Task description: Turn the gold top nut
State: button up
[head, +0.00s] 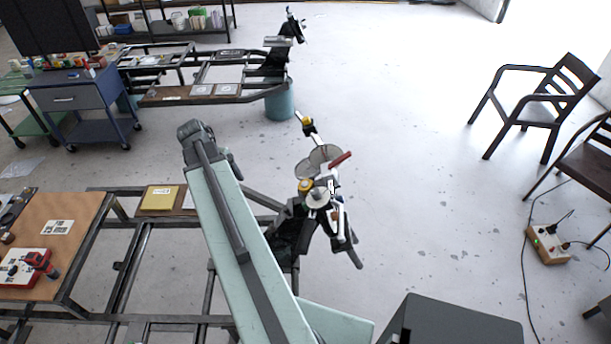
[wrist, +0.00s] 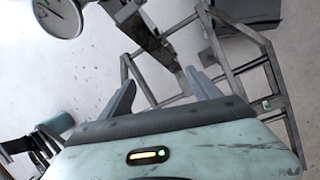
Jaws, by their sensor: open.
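In the head view, a gold nut (head: 305,186) sits at the top of the suspension assembly (head: 317,198), right of my teal arm. A second small gold piece (head: 307,121) shows higher up, on the far end of the assembly; I cannot tell which one is the top nut. My gripper (wrist: 160,90) is open and empty in the wrist view, its two grey fingers wide apart over frame rails and floor. No gold nut shows in the wrist view. In the head view I cannot make out the fingers.
A pale round disc (wrist: 60,15) is at the wrist view's top left. Metal frame rails (wrist: 240,68) lie beyond the fingers. In the head view, a workbench (head: 70,225) stands left, and chairs (head: 540,100) and a power strip (head: 547,244) right. The middle floor is clear.

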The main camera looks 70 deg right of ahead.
jog(key=g+p, duration=0.1)
jog(key=g, duration=0.1)
send_near(306, 184)
jog(key=shift+y, duration=0.3)
jog(key=b+x, duration=0.6)
jog(key=x, duration=0.2)
jog(key=shift+d+f+b, duration=0.25)
jog(key=shift+b, duration=0.15)
jog(key=shift+s+f, duration=0.15)
jog(key=shift+s, duration=0.1)
jog(key=c, duration=1.4)
